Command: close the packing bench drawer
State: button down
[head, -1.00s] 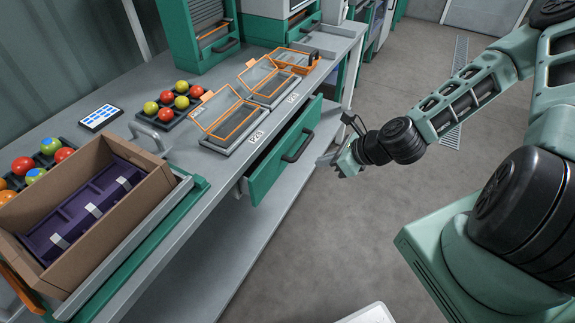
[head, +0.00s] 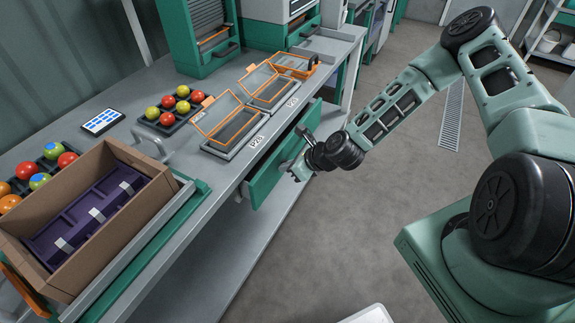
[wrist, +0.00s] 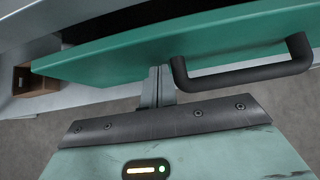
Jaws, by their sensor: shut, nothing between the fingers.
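The green packing bench drawer (head: 262,186) stands partly pulled out under the grey bench top (head: 215,165) in the head view. Its front panel (wrist: 215,48) fills the upper part of the wrist view, with a dark gap above it. The black bar handle (wrist: 245,72) is on that panel, just right of my fingers. My gripper (wrist: 158,85) is shut and empty, its fingertips at the drawer front left of the handle. I cannot tell whether they touch it. In the head view my gripper (head: 292,172) partly hides the drawer front and handle.
On the bench are a cardboard box (head: 150,215) with a purple insert, a tomato tray (head: 163,124), a tablet (head: 102,121) and orange-framed clear-lidded trays (head: 232,128). A lower shelf (head: 215,262) runs beneath.

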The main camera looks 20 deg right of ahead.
aim_at(278, 158)
jog(key=w+a, duration=0.1)
jog(key=w, duration=0.1)
jog(key=w+a, duration=0.2)
jog(key=shift+a+r, duration=0.1)
dwell(0.3)
jog(key=shift+w, duration=0.1)
